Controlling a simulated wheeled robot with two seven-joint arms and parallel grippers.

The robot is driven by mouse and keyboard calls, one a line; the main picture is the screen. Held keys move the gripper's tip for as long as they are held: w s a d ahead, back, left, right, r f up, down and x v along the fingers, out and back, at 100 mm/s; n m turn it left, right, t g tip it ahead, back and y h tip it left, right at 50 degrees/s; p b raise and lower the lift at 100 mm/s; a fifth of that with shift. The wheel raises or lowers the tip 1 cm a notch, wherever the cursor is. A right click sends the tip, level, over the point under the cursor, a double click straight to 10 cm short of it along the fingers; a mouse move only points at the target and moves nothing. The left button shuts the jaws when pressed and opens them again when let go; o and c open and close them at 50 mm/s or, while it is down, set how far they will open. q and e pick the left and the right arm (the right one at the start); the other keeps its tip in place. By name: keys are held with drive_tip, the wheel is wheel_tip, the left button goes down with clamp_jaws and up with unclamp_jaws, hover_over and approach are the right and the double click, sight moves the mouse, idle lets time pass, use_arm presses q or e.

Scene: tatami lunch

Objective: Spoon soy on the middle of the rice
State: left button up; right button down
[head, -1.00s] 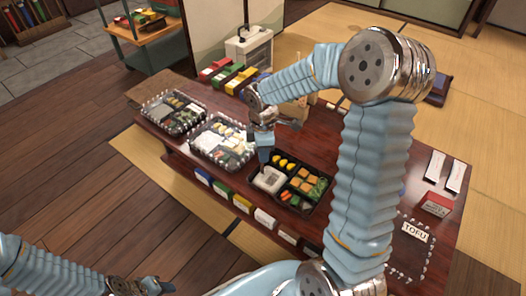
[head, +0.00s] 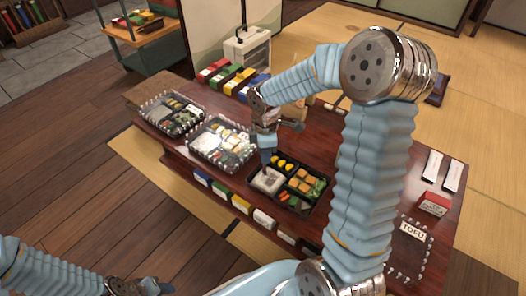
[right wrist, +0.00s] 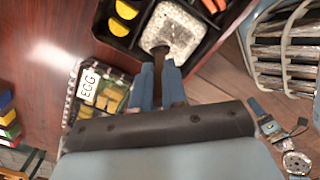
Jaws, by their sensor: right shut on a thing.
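The rice (head: 266,181) is a white block, speckled in the right wrist view (right wrist: 178,32). It fills one compartment of the black lunch box (head: 318,206) on the table. My right gripper (head: 268,154) is above the rice's far-left side. In the right wrist view its fingers (right wrist: 160,88) are shut on a thin dark spoon (right wrist: 158,66). The spoon's dark tip is over the near part of the rice; whether it touches, or holds soy, I cannot tell. My left gripper (head: 140,287) is low at the bottom left, away from the table.
Yellow pieces (head: 282,162), orange pieces and greens fill the box's other compartments. Two clear-lidded boxes, one nearer (head: 222,143) and one farther (head: 172,113), stand to the left. Coloured packs (head: 232,75) lie at the back. A TOFU box (head: 412,231) is at the right.

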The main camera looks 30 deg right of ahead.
drive_tip(key=shift+s+d, duration=0.2)
drive_tip(key=shift+s, duration=0.3)
drive_tip(key=shift+s, duration=0.1)
drive_tip(key=shift+s+d, duration=0.25)
drive_tip(key=shift+s, duration=0.2)
drive_tip(key=shift+s+d, duration=0.2)
drive_tip(key=shift+s, duration=0.25)
drive_tip(key=shift+s, duration=0.15)
drive_tip(key=shift+s+d, duration=0.4)
drive_tip(key=shift+s, duration=0.45)
